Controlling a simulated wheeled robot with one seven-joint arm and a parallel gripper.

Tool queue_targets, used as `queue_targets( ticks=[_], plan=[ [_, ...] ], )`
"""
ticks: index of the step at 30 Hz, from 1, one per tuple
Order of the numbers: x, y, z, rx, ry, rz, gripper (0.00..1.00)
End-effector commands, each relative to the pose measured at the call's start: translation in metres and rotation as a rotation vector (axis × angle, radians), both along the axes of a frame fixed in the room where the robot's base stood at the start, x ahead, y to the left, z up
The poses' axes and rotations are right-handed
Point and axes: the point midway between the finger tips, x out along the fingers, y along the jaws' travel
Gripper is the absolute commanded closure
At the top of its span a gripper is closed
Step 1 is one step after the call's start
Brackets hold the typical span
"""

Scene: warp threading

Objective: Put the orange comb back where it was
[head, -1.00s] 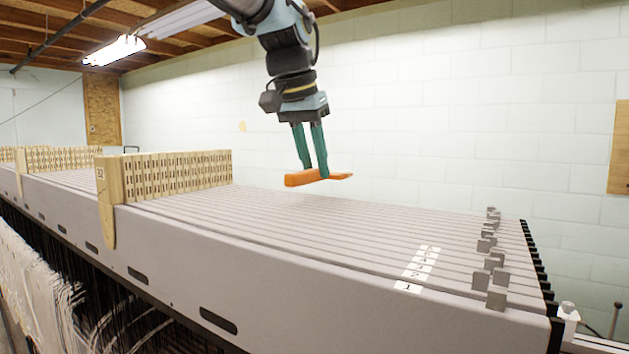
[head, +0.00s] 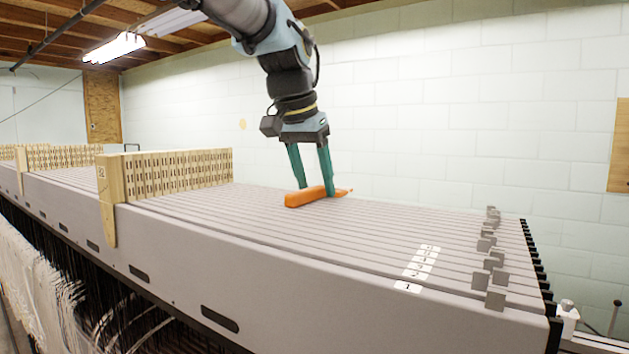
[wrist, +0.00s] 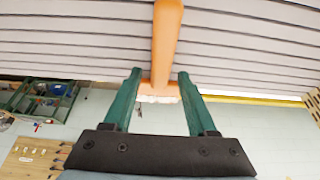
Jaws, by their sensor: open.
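The orange comb (head: 305,197) lies on the grey slatted top of the loom (head: 260,216), toward its far side. In the wrist view the comb's orange handle (wrist: 167,45) runs up the picture, and its pale toothed end (wrist: 158,98) shows between my fingers. My gripper (head: 316,192) is open, its two green fingers standing on either side of the comb. In the wrist view the fingers (wrist: 160,76) are apart, with a gap on both sides of the handle.
A wooden patterned block row (head: 180,170) stands on the loom left of my gripper. Metal tabs (head: 490,245) and numbered labels (head: 420,262) are at the right end. The slats between are clear. A pale block wall (head: 450,120) is behind.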

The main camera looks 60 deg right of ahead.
Motion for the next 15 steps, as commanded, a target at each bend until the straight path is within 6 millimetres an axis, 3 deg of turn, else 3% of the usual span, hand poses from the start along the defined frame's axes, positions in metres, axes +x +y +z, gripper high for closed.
queue_targets(
  ticks=[8, 15],
  plan=[
    [0.000, 0.003, 0.010, -0.003, 0.000, 0.000, 0.42],
    [0.001, 0.020, 0.053, -0.006, -0.001, 0.000, 0.42]
  ],
)
